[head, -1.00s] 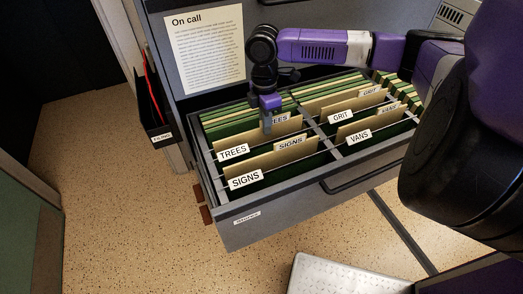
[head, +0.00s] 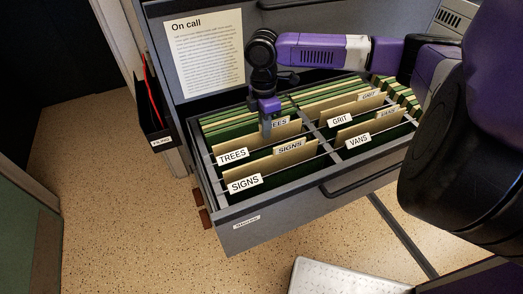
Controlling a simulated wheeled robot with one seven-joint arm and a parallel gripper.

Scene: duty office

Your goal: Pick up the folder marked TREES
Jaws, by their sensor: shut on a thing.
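The beige folder marked TREES (head: 288,132) stands in the left half of the open drawer. The folder is still down among the other files in the drawer. The fingertips are small and partly hard to make out.
The grey drawer (head: 290,205) also holds folders marked SIGNS (head: 289,147), GRIT (head: 369,96) and VANS (head: 387,113), with green files behind. A wall pocket (head: 151,110) is at the left. Speckled floor is free at the left.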

